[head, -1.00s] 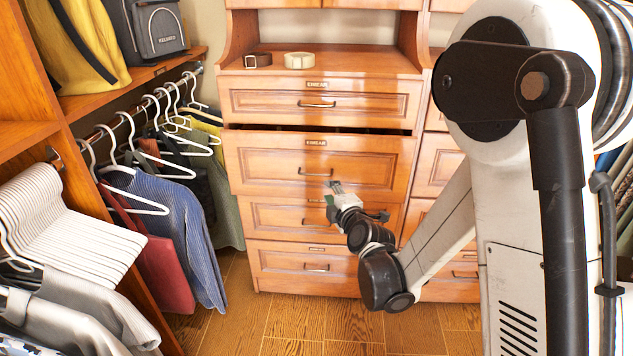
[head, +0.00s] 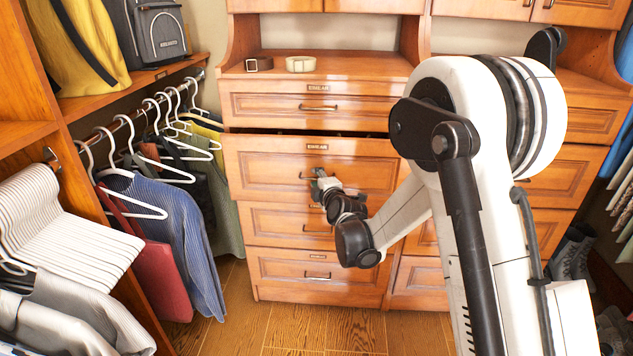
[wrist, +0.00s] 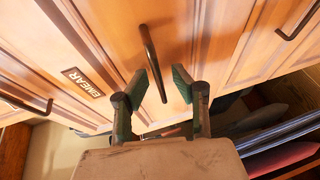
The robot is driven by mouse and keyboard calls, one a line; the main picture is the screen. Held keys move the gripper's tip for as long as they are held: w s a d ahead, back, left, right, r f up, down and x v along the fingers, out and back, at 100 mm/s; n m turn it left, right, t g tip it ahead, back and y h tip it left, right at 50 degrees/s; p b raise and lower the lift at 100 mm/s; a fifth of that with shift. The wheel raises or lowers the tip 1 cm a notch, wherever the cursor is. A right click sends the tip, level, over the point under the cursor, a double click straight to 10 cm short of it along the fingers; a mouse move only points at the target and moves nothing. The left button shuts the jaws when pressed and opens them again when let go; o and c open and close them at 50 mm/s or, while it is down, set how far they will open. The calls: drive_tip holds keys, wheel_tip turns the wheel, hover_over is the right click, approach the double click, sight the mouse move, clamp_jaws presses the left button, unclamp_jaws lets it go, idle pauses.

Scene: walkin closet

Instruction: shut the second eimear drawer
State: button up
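The second EIMEAR drawer (head: 255,165) is a wooden front in the middle cabinet column. It stands slightly out, with a dark gap along its top edge in the head view. Its dark bar handle (wrist: 153,62) and name label (wrist: 82,82) show in the wrist view. My gripper (head: 321,182) is in front of this drawer near its handle, partly hiding it. In the wrist view my gripper (wrist: 157,84) is open, with green-padded fingers on either side of the handle's near end. I cannot tell whether they touch the handle or drawer.
The top drawer (head: 250,105) above is shut, and two more drawers (head: 275,262) below look shut. A rolled belt (head: 300,64) lies on the counter. Hanging clothes (head: 175,235) stand close on the left. The wooden floor (head: 285,325) in front is clear.

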clamp_jaws()
drive_tip(key=shift+w, duration=0.1)
idle(0.4)
